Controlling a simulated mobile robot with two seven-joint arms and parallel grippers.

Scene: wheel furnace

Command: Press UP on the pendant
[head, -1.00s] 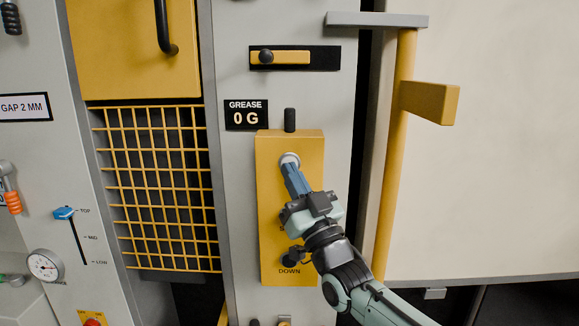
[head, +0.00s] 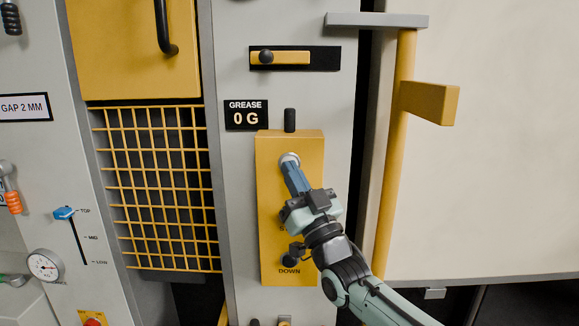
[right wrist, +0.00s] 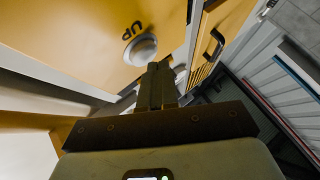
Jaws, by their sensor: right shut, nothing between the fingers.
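The yellow pendant (head: 272,205) hangs upright on the grey panel below a short black stub. Its round pale UP button (head: 290,158) is near the top, and it also shows beside the letters UP in the right wrist view (right wrist: 141,48). My right gripper (head: 289,167) is shut and empty, with its fingertips at the UP button, partly covering it. In the right wrist view the fingertips (right wrist: 160,68) are at the button's edge; I cannot tell whether they touch it. My left gripper is not in view.
A yellow mesh guard (head: 155,187) is further left. A yellow post (head: 395,170) with a jutting arm (head: 430,103) stands to the right. A slide latch (head: 290,57) is above.

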